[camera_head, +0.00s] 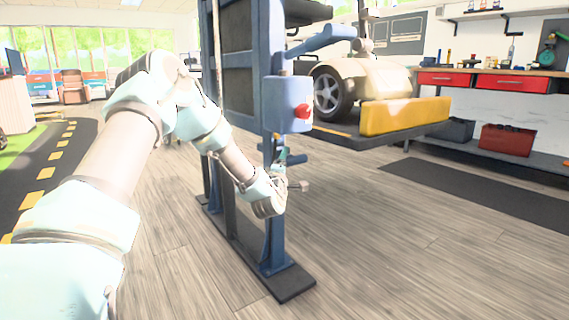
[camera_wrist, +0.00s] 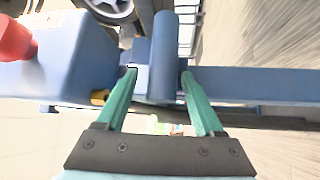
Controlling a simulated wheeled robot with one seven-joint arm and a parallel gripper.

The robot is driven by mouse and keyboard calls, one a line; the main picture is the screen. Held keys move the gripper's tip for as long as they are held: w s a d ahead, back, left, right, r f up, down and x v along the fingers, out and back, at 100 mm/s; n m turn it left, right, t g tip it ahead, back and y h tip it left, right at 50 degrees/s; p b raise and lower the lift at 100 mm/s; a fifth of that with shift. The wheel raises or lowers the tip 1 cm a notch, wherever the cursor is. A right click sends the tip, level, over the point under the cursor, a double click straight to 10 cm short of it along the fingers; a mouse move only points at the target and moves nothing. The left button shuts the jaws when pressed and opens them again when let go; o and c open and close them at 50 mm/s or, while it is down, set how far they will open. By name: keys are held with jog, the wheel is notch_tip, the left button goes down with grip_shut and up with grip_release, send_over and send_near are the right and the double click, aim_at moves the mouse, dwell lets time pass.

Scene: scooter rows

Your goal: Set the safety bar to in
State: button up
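A blue rounded bar (camera_wrist: 164,60), which looks like the safety bar, sticks out from the blue lift post (camera_wrist: 250,84) in the wrist view. My gripper (camera_wrist: 159,76) has its two green fingers apart, one on each side of this bar. A narrow gap shows at the left finger; the right finger is very close to the bar, and I cannot tell if it touches. In the head view my gripper (camera_head: 289,163) is at the post, below the blue control box (camera_head: 285,92). The bar's far end and its seating are hidden there.
The control box carries a red knob (camera_head: 303,112), also at the left in the wrist view (camera_wrist: 14,40). A raised platform (camera_head: 365,139) with a cream scooter (camera_head: 362,82) and a yellow block (camera_head: 404,116) stands right of the post. The floor in front is clear.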

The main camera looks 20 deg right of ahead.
jog(key=shift+f, duration=0.15)
jog(key=p+v, duration=0.2)
jog(key=v, duration=0.9)
jog(key=shift+p, duration=0.35)
jog(key=shift+d, duration=0.1)
jog(key=s+a+m+g+y+p, duration=0.1)
jog(key=a+m+g+y+p, duration=0.2)
jog(key=a, duration=0.7)
jog(key=a+m+g+y, duration=0.4)
jog(key=a+m+g, duration=0.15)
jog(key=a, duration=0.45)
jog(key=s+a+r+m+g+y+p, duration=0.1)
jog(key=s+a+r+g+y, duration=0.15)
jog(key=s+a, duration=0.55)
jog(key=s+a+r+m+g+y+p, duration=0.1)
jog(key=s+a+g+y, duration=0.15)
jog(key=s+a, duration=0.55)
notch_tip(320, 180, up, 38)
jog(key=h+p, duration=0.1)
jog(key=p, duration=3.6)
jog(key=shift+s+a+g+p, duration=0.35)
jog(key=shift+s+a+g, duration=0.05)
jog(key=shift+s+g, duration=0.05)
